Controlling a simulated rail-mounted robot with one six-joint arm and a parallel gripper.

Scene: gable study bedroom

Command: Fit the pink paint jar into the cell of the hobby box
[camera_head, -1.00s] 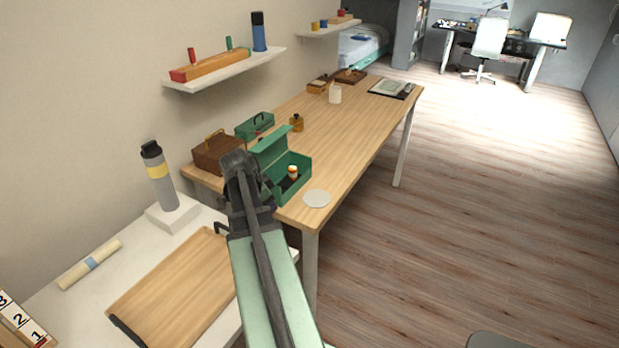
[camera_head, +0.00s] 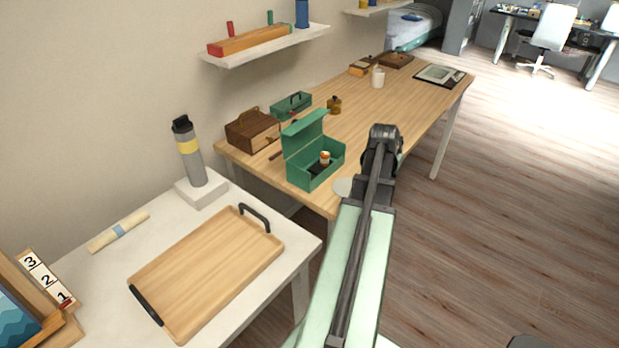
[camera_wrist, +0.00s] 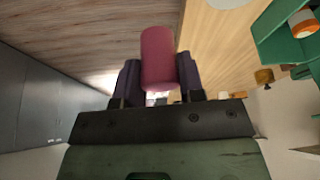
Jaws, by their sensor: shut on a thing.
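The pink paint jar (camera_wrist: 158,48) shows in the wrist view between the two dark fingers of my gripper (camera_wrist: 160,78), which is shut on it. In the head view my gripper (camera_head: 383,138) is above the right side of the wooden table, to the right of the green hobby box; the jar is hidden there by my arm. The hobby box (camera_head: 327,172) stands open with its lid (camera_head: 304,133) raised. A jar with an orange and white top (camera_head: 325,158) sits inside it. The box also shows at the right edge of the wrist view (camera_wrist: 272,40). Its empty cell is not clearly visible.
A pale round disc (camera_head: 343,187) lies by the table's near edge, partly behind my arm. A wooden tray (camera_head: 210,270) lies on the white table.

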